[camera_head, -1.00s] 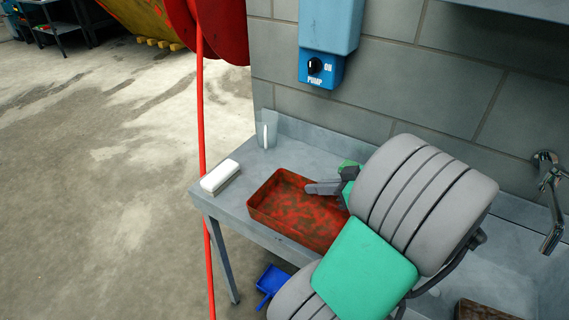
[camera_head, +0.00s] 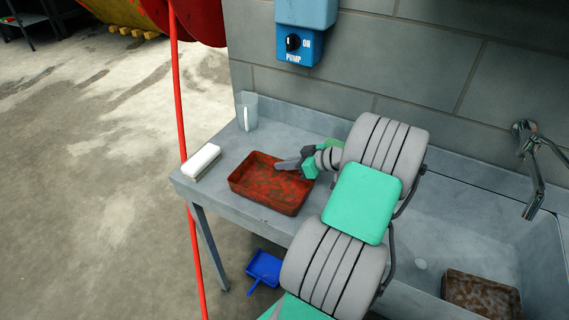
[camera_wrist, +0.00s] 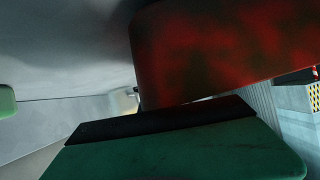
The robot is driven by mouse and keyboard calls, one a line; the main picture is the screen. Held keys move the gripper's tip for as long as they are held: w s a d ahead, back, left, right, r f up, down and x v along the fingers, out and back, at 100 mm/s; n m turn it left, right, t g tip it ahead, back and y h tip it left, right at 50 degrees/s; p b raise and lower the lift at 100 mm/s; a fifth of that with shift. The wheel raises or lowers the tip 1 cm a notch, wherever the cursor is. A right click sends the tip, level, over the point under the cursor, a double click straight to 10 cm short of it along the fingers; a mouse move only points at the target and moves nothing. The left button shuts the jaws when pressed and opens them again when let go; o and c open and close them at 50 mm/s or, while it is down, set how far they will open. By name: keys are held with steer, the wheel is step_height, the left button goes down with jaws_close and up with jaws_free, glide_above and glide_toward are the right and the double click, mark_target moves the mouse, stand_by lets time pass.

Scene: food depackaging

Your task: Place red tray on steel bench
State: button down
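The red tray (camera_head: 262,190), rusty and worn, appears level at the steel bench (camera_head: 215,203), near the bench's left end. I cannot tell whether its underside touches the bench. My gripper (camera_head: 289,164) reaches in from the right at the tray's back-right rim, with a grey finger showing over the inside. It looks shut on that rim, though the contact is partly hidden. In the wrist view the red tray wall (camera_wrist: 220,45) fills the upper right, close above a dark finger pad with a green back.
A white block (camera_head: 202,161) and a clear cup (camera_head: 247,112) stand left of and behind the tray. A sink with a tap (camera_head: 533,165) and a brown tray (camera_head: 482,294) is at right. A red pole (camera_head: 183,150) stands left; a blue dustpan (camera_head: 264,268) lies below.

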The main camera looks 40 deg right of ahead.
steer(key=shift+f, duration=0.35)
steer(key=shift+f, duration=0.1)
steer(key=c, duration=1.7)
jaws_free()
steer(key=shift+s+d, duration=0.1)
